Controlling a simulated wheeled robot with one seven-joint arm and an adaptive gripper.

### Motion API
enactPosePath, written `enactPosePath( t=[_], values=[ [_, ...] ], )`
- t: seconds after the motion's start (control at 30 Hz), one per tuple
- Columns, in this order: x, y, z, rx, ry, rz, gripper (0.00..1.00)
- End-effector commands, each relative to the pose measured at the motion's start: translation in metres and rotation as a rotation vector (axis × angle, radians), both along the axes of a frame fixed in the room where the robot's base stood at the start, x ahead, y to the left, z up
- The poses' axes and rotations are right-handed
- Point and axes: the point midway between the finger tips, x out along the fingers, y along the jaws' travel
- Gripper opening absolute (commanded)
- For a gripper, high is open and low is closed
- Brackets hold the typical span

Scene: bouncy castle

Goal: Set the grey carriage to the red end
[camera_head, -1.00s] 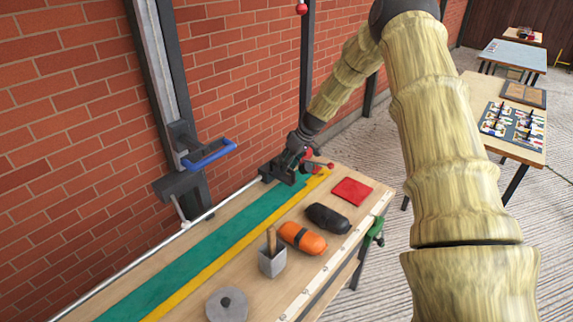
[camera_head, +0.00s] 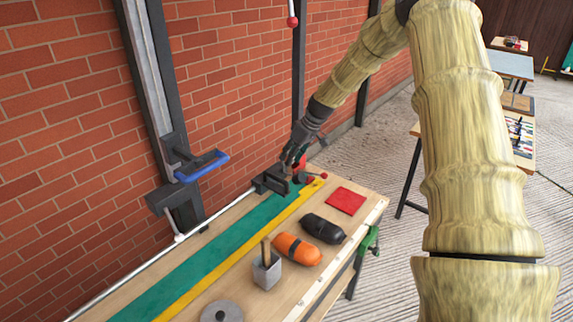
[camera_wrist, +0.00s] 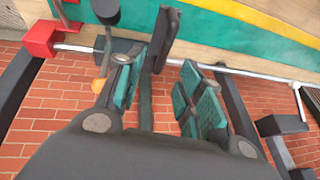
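A dark grey carriage (camera_head: 268,181) sits on a silver rod (camera_head: 215,210) along the back of the workbench, near the rod's far end. In the wrist view the carriage (camera_wrist: 128,46) is close to the red end block (camera_wrist: 42,38), with a short piece of bare rod between them. In the head view the red end (camera_head: 301,166) is partly hidden behind my gripper (camera_head: 294,160). My gripper is just above and beside the carriage. In the wrist view its two fingers with teal pads (camera_wrist: 160,95) are apart, with nothing clearly held. Whether they touch the carriage is unclear.
The bench holds a red square (camera_head: 345,201), a black roll (camera_head: 323,228), an orange roll (camera_head: 297,249), a grey pot (camera_head: 266,268) and a grey disc (camera_head: 222,311). A blue-handled upright slide (camera_head: 201,165) stands at the brick wall. Other tables are at the right.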

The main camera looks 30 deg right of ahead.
Motion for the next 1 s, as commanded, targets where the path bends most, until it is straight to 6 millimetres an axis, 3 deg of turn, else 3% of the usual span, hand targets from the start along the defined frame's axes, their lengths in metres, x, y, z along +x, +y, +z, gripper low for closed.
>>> enactPosePath(
  t=[0.2, 0.87, 1.0],
  values=[
    [-0.005, -0.005, 0.017, 0.001, -0.001, -0.001, 0.37],
    [-0.007, -0.007, 0.021, 0.001, -0.001, -0.001, 0.37],
    [-0.007, -0.007, 0.035, 0.001, -0.001, -0.001, 0.37]
  ],
)
